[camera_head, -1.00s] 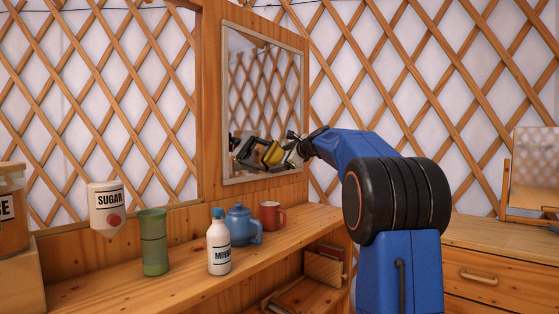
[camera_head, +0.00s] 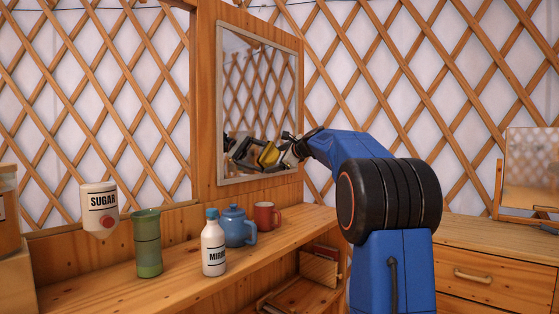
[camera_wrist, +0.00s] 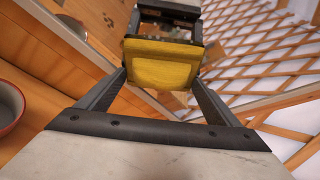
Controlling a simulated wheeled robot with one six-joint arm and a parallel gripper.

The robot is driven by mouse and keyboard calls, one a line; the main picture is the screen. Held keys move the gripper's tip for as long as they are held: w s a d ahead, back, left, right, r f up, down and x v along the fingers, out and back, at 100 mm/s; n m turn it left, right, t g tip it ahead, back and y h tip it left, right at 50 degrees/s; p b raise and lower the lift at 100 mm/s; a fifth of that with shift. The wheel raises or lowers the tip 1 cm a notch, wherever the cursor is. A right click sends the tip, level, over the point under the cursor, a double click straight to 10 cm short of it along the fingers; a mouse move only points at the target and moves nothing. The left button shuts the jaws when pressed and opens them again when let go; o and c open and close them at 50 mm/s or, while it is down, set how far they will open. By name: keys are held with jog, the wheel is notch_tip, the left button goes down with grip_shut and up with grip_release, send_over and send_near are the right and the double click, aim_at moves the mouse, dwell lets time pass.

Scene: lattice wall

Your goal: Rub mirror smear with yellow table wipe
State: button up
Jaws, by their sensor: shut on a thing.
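My gripper (camera_head: 276,152) is at the lower right part of the framed mirror (camera_head: 258,90). It is shut on the yellow table wipe (camera_head: 268,155), a flat yellow square that the wrist view shows between the two dark fingers (camera_wrist: 162,64). A dark reflection of the gripper shows in the mirror just beyond the wipe. I cannot tell whether the wipe touches the glass. I cannot make out a smear on the mirror. It may be hidden behind the gripper or too faint.
On the wooden shelf below stand a green cup (camera_head: 147,245), a white bottle with blue cap (camera_head: 214,245), a blue teapot (camera_head: 236,228) and a red mug (camera_head: 266,216). A drawer cabinet (camera_head: 490,275) stands right.

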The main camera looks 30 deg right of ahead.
aim_at(264, 158)
jog(key=shift+s+a, duration=0.3)
jog(key=shift+a, duration=0.6)
jog(key=shift+s+a, duration=0.35)
jog(key=shift+a, duration=0.6)
jog(key=shift+s+a, duration=0.3)
jog(key=shift+a, duration=0.6)
jog(key=shift+r, duration=0.6)
jog(key=shift+w+d, duration=0.45)
jog(key=shift+d, duration=0.85)
jog(key=shift+w+d, duration=0.45)
jog(key=shift+d, duration=0.8)
jog(key=shift+w+d, duration=0.45)
jog(key=shift+d, duration=0.85)
jog(key=shift+w, duration=0.1)
jog(key=shift+a, duration=0.15)
jog(key=shift+s+a, duration=0.45)
jog(key=shift+a, duration=0.75)
jog(key=shift+s+a, duration=0.5)
jog(key=shift+a, duration=0.75)
jog(key=shift+s+a, duration=0.45)
jog(key=shift+a, duration=0.75)
jog(key=shift+s+d, duration=0.35)
jog(key=shift+s, duration=0.6)
jog(key=shift+s+d, duration=0.35)
jog(key=shift+s, duration=0.55)
jog(key=shift+s+d, duration=0.35)
jog(key=shift+s, duration=0.6)
